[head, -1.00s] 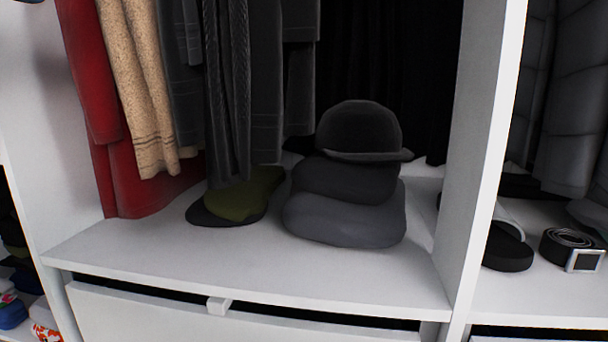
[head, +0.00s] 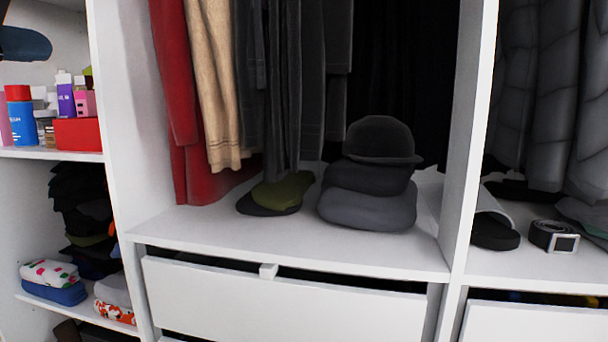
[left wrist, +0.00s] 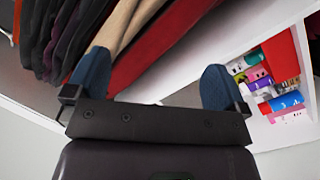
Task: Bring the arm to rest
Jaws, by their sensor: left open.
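My left gripper (left wrist: 155,72) is open in the left wrist view, with its two blue fingers wide apart and nothing between them. Part of it shows as a dark blue finger (head: 25,43) at the upper left edge of the head view, in front of the left shelves. In the wrist view, hanging clothes and a shelf of bottles lie beyond the fingers. My right gripper is in neither view.
A dark cap (head: 380,140) sits on folded grey clothes (head: 367,210) on the middle shelf (head: 300,245), beside an olive and black cap pile (head: 280,192). Clothes hang above. Bottles and a red box (head: 78,134) stand at left. A belt (head: 553,237) lies at right.

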